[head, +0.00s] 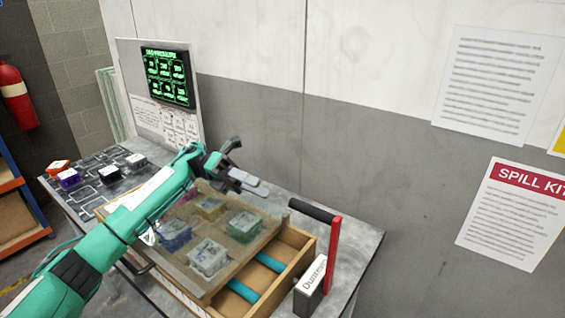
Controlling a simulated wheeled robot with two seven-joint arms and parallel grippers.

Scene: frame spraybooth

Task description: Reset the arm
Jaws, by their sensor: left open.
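My left arm is teal and reaches in from the lower left. Its gripper (243,168) is open and empty, above the back of a wooden drawer box (308,262) with a clear lid. Several small cans or blocks, among them a green one (244,226), a white one (208,257) and a blue one (173,235), show under the lid. A red lever with a black handle (334,250) stands at the box's right, on a block with a label. The right gripper does not show.
A black patterned mat (103,175) at the left of the grey table (360,246) carries several small blocks: orange, purple, black and white. A panel with a green display (167,77) stands behind it. The wall rises close behind the table.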

